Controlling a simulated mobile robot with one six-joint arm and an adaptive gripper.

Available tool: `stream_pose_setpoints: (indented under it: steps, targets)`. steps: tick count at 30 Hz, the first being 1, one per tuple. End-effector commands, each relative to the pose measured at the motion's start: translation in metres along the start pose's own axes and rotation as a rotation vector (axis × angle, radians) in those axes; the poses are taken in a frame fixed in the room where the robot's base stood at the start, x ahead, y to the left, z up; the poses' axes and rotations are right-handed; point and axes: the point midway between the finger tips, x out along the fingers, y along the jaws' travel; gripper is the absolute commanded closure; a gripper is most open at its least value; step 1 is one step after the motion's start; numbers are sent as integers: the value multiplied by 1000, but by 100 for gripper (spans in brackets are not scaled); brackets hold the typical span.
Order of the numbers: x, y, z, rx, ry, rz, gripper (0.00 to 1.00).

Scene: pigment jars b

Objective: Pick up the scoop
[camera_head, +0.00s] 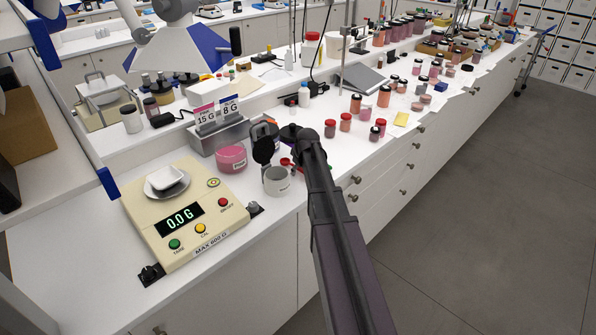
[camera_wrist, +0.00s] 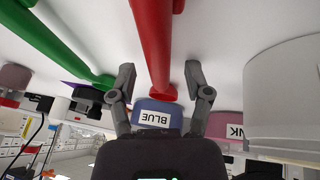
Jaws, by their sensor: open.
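A red scoop (camera_wrist: 152,45) shows in the wrist view as a long handle with a rounded end, running between my fingers. A small red part of it (camera_head: 286,162) shows in the head view beside the grey cup; my arm hides most of the rest. My gripper (camera_wrist: 160,76) is open, with one finger on each side of the red handle and a gap on both sides. A green handle (camera_wrist: 60,52) lies to the left of the red one in the wrist view. I cannot see the bowl of either.
The grey cup (camera_head: 277,182) and a pink jar (camera_head: 231,158) stand close to my gripper. A blue-labelled jar (camera_wrist: 157,115) shows beyond my fingers. A scale (camera_head: 185,213) reading 0.0 with a white dish is at the left. Several small jars stand to the right.

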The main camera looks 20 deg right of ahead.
Motion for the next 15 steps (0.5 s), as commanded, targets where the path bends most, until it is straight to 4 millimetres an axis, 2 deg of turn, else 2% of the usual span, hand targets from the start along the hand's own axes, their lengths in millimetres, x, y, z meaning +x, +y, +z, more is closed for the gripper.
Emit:
stream_pose_setpoints:
  steps: [12, 14, 15]
  targets:
    - [0, 0, 0, 0, 0, 0, 36]
    - [0, 0, 0, 0, 0, 0, 54]
    - [0, 0, 0, 0, 0, 0, 66]
